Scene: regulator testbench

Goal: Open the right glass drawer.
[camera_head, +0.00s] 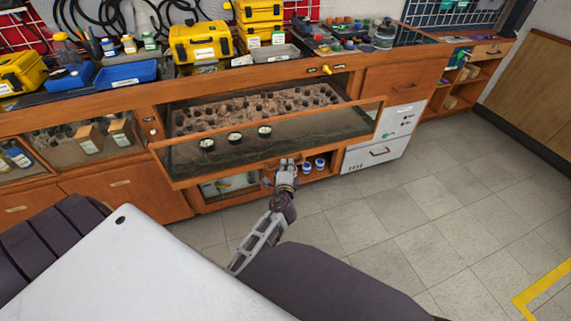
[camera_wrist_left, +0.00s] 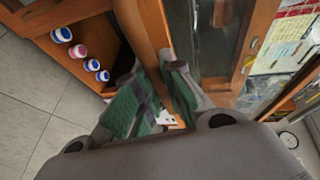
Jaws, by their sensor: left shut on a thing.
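The right glass drawer (camera_head: 320,134) stands pulled out from the bench in the head view. It has a wooden frame and a glass front. Several dark knobs and round gauges show inside it. My left gripper (camera_head: 287,164) is just below its front, before the lower cabinet. In the left wrist view my left gripper (camera_wrist_left: 167,105) is shut on a wooden edge (camera_wrist_left: 180,100) between its green-padded fingers. My right gripper is not in view.
A lower shelf (camera_wrist_left: 85,40) holds several blue-and-white jars (camera_wrist_left: 62,35). A white drawer unit (camera_head: 372,152) stands to the right. Yellow cases (camera_head: 202,42) and a blue tray (camera_head: 126,74) crowd the bench top. The tiled floor (camera_head: 430,200) at the right is clear.

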